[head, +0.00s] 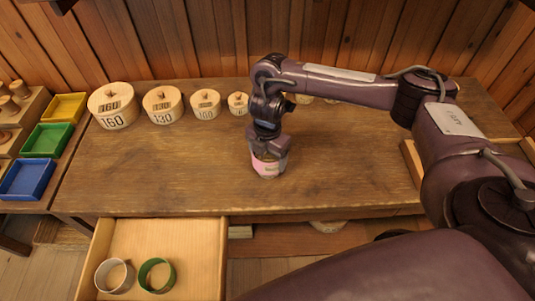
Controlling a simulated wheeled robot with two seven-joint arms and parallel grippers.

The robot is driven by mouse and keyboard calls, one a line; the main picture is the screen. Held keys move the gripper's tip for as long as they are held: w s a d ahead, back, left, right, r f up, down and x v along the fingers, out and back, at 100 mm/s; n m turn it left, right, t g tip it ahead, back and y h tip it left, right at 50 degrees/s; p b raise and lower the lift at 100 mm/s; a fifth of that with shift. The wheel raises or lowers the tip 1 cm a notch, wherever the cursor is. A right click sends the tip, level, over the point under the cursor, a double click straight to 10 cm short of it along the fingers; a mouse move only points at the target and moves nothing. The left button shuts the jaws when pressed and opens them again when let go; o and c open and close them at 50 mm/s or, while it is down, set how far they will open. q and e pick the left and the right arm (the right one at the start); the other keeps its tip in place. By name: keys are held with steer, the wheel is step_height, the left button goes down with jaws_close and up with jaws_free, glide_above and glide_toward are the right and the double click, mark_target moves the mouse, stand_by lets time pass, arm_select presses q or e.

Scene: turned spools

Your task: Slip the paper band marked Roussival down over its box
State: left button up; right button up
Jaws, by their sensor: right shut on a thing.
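My right gripper (267,150) reaches down from the right arm to the middle of the table. It is shut on a pink paper band (269,166) with a greenish mark. The band is at a small round box (258,175), at or just above the tabletop. The box is mostly hidden by the band and the fingers, and I cannot tell how far the band is down over it. The name on the band is too small to read. My left gripper does not show.
A row of round wooden boxes (113,107) with numbers stands along the table's back left. An open drawer (165,255) in front holds a white band (114,276) and a green band (157,275). Yellow, green and blue trays (48,139) are at left. The table (160,170) left of my gripper is clear.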

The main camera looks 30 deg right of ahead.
steer(key=shift+f, duration=0.3)
stand_by(0.4)
steer(key=shift+f, duration=0.2)
steer(key=shift+f, duration=0.2)
stand_by(0.5)
steer(key=o, duration=1)
steer(key=shift+r, duration=0.25)
steer(key=shift+r+p, duration=0.5)
steer(key=shift+p, duration=0.1)
